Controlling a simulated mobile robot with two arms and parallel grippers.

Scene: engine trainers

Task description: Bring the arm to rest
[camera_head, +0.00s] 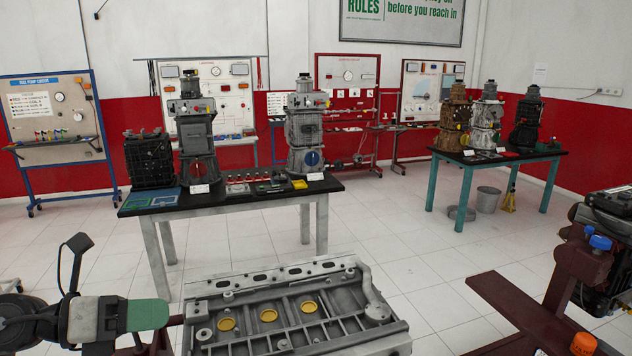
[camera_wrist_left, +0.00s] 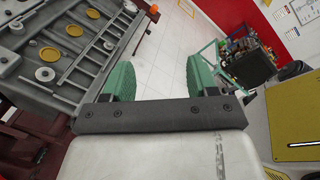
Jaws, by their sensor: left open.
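My left gripper (camera_head: 148,314) reaches in from the lower left of the head view, its green fingers beside the left end of a grey engine block (camera_head: 295,310). In the left wrist view the gripper (camera_wrist_left: 161,76) has its two green fingers spread apart, with only floor showing between them. It is open and empty. The engine block (camera_wrist_left: 62,55) also shows at the left of that view, with round yellow plugs on its face. My right gripper is in neither view.
A black-topped table (camera_head: 235,197) with engines and small parts stands beyond the block. A second table (camera_head: 495,156) with engines is at the back right. A dark red stand (camera_head: 525,310) is at the lower right. Tiled floor (camera_head: 400,240) between is clear.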

